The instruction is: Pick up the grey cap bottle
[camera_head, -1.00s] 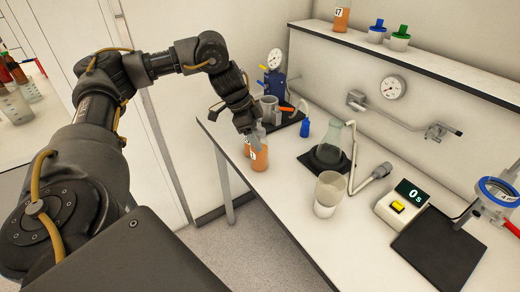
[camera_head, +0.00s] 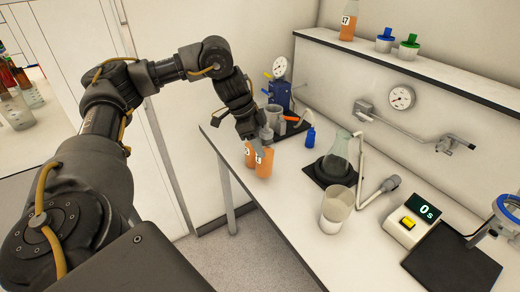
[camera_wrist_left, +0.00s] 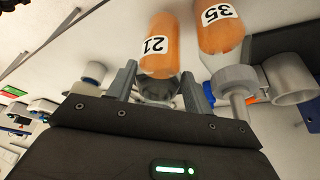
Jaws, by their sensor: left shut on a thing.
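My left gripper (camera_head: 257,143) points down at two bottles of orange liquid near the left edge of the white bench. In the left wrist view its fingers (camera_wrist_left: 158,86) are shut on the neck of the bottle labelled 21 (camera_wrist_left: 168,55). In the head view the two orange bottles (camera_head: 264,165) stand side by side, caps hidden by the gripper. My right gripper is not in view.
Behind the bottles are a blue pump (camera_head: 279,93) with a gauge and a grey cup. A flask (camera_head: 337,155), a beaker (camera_head: 336,210) and a timer (camera_head: 412,222) stand to the right. The wall shelf (camera_head: 430,78) holds another orange bottle (camera_head: 348,24). The bench's front edge is close.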

